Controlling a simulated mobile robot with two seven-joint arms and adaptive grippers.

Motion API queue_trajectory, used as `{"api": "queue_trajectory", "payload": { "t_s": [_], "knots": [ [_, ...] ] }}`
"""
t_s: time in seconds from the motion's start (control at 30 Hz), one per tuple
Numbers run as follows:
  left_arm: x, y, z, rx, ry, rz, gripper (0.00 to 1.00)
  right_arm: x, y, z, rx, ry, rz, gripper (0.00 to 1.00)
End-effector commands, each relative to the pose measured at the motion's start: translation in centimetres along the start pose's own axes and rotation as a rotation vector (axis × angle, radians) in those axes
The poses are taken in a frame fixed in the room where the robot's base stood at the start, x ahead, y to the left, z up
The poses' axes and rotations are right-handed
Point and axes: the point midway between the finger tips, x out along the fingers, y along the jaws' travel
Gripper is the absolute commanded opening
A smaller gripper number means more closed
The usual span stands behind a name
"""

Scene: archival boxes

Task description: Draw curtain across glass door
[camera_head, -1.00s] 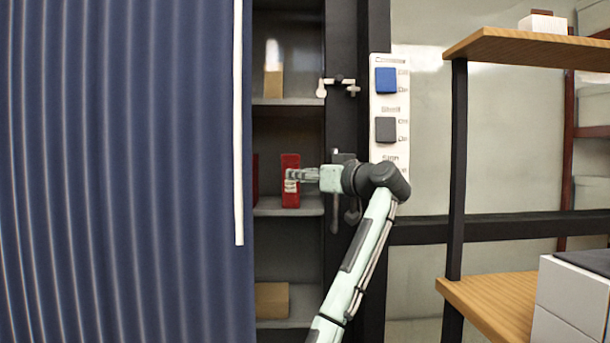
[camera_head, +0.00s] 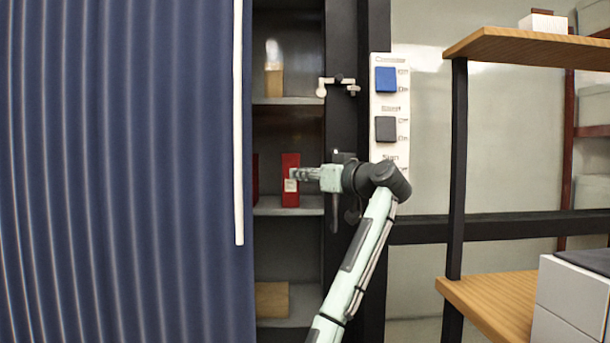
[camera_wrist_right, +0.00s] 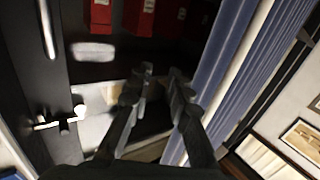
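The blue pleated curtain (camera_head: 120,170) hangs over the left part of the head view. A white wand (camera_head: 238,120) hangs along its right edge. Right of it is an uncovered strip, the glass door area (camera_head: 288,130), with shelves visible in it and a dark frame (camera_head: 343,130). My right gripper (camera_head: 294,174) is in front of this strip, pointing left, apart from the wand. In the right wrist view its fingers (camera_wrist_right: 164,75) are spread with nothing between them. The curtain (camera_wrist_right: 212,75) and white wand (camera_wrist_right: 248,45) lie to their right there. My left gripper is not in view.
A red box (camera_head: 290,195) stands on a shelf behind my right gripper. A white latch (camera_head: 338,86) and a switch panel (camera_head: 388,110) are on or beside the dark frame. A wooden shelf rack (camera_head: 490,305) with a white box (camera_head: 570,300) stands at the right.

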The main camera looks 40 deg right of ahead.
Motion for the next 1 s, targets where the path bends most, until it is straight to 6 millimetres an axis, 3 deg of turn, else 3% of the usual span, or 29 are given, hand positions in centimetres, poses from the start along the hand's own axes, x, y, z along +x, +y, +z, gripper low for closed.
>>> {"api": "queue_trajectory", "payload": {
  "t_s": [0.1, 0.47, 1.0],
  "knots": [
    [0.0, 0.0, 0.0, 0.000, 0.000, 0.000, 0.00, 0.0, 0.0, 0.0, 0.000, 0.000, 0.000, 0.36],
    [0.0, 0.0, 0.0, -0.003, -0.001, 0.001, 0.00, -0.5, 0.1, 0.0, -0.001, 0.000, 0.002, 0.36],
    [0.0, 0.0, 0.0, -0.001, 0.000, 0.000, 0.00, -10.4, 0.1, 0.0, -0.003, 0.000, 0.002, 0.36]
  ]
}}
